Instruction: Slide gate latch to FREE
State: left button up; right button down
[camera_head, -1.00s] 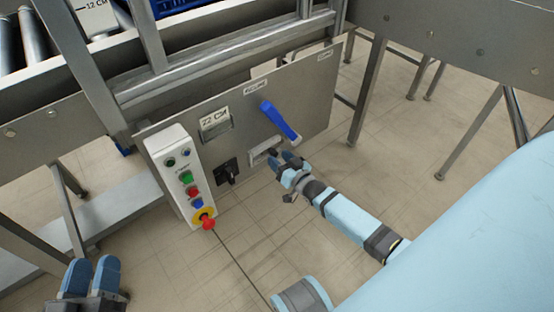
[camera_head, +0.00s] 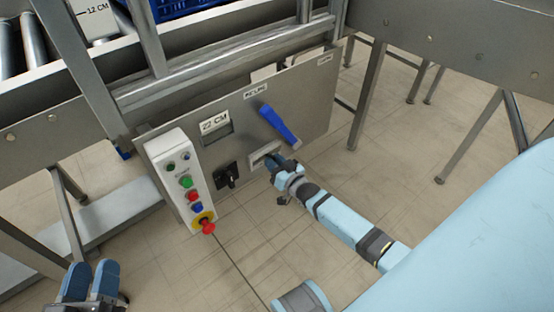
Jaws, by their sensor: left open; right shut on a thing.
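A grey metal panel (camera_head: 310,105) carries a blue lever (camera_head: 278,124), which is tilted with its upper end to the left. A small label (camera_head: 255,92) sits above the lever and another label (camera_head: 325,60) is at the panel's upper right; their words are too small to read surely. Below the lever is a pale handle (camera_head: 259,157) at the panel's lower edge. My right gripper (camera_head: 275,161) is shut on this pale handle; its fingertips partly hide the grip. My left gripper (camera_head: 90,281) is open and empty at the lower left, away from the panel.
A white control box (camera_head: 178,172) with coloured buttons and a red stop knob (camera_head: 208,228) stands left of the handle. Conveyor legs (camera_head: 367,95) stand at the right.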

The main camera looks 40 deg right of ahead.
jog(key=a+p, duration=0.1)
jog(key=a, duration=0.1)
jog(key=shift+s+a+r, duration=0.1)
jog(key=shift+s+a, duration=0.05)
jog(key=shift+a, duration=0.25)
pick_arm(q)
jog(key=shift+r+t, duration=0.3)
jog(key=shift+r, duration=0.45)
pick_arm(e)
jog(key=shift+a, duration=0.1)
jog(key=c, duration=0.9)
grip_release()
pick_arm(q)
jog(key=shift+s+a, duration=0.1)
pick_arm(e)
jog(key=shift+s, duration=0.25)
jog(key=p, duration=0.4)
send_near(260, 159)
jog(key=s, duration=0.8)
pick_arm(q)
jog(key=shift+a+r+n+y, duration=0.1)
jog(key=shift+a+n+y, duration=0.2)
jog(key=shift+a+y, duration=0.4)
pick_arm(e)
jog(key=shift+w+d, duration=0.2)
jog(key=shift+d, duration=0.05)
